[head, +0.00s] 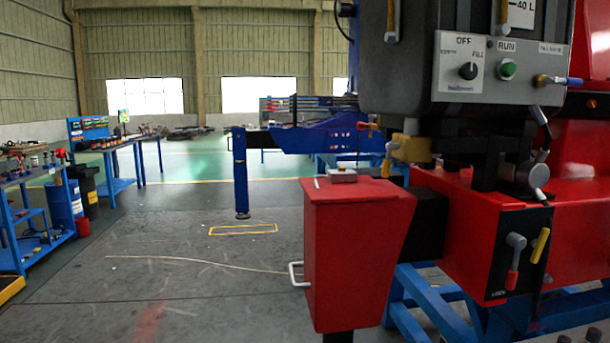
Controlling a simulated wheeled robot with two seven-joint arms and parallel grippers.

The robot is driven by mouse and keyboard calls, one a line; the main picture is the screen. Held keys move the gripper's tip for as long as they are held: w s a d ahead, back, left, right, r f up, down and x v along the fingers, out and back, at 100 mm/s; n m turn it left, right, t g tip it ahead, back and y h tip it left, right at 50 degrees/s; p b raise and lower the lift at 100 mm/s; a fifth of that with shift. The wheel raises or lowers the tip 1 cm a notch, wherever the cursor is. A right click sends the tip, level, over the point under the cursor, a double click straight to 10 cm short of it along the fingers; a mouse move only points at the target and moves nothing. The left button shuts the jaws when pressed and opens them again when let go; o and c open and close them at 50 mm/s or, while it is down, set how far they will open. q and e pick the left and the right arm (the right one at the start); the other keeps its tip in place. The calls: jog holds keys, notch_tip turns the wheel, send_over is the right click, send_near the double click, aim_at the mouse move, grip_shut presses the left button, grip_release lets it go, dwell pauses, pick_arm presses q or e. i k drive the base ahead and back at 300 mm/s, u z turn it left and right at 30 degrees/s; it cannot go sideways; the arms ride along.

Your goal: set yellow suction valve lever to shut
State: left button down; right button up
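A yellow valve body (411,148) sits under the grey tank, with a short yellow lever (387,160) angled downward at its left side. Another yellow lever (541,245) is on the black panel (515,262) at the lower right, tilted up to the right, beside a red-tipped grey lever (513,262). I see no readable label that tells which one is the suction valve lever. Neither of my grippers is in view.
The control plate (490,65) has a black knob (467,71), a green button (507,68) and a blue-handled valve (560,81). A red box (350,250) with a white handle juts out left of the panel. Open floor (180,260) lies to the left, with blue workbenches (120,155) beyond.

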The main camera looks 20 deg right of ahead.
aim_at(390, 146)
jog(key=u, duration=0.2)
jog(key=i, duration=0.95)
jog(key=z, duration=2.2)
